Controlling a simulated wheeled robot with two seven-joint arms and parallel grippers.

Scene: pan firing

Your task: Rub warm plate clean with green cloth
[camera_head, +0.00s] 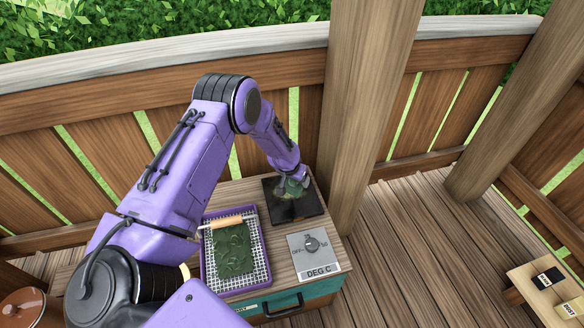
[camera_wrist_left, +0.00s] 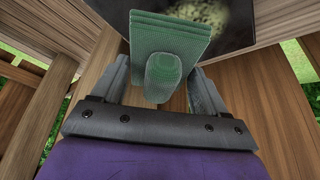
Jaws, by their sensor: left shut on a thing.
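The warm plate (camera_head: 313,209) is a black square plate at the back right of the wooden cabinet top. It also shows in the left wrist view (camera_wrist_left: 228,40), with a pale, speckled yellowish patch on it. My left gripper (camera_head: 291,187) is over the plate, shut on the green cloth (camera_head: 297,186). In the left wrist view the cloth (camera_wrist_left: 170,40) is a folded pad with a rounded grip between the fingers, overlapping the plate's edge. I cannot tell whether it touches the plate. My right gripper is not in view.
A purple-rimmed tray (camera_head: 207,270) with a mesh holds a dark green sheet and a wooden-handled tool (camera_head: 227,222). A dial panel (camera_head: 312,262) marked DEG C sits in front of the plate. A wooden post (camera_head: 360,110) rises close behind the plate. A small table (camera_head: 530,284) stands right.

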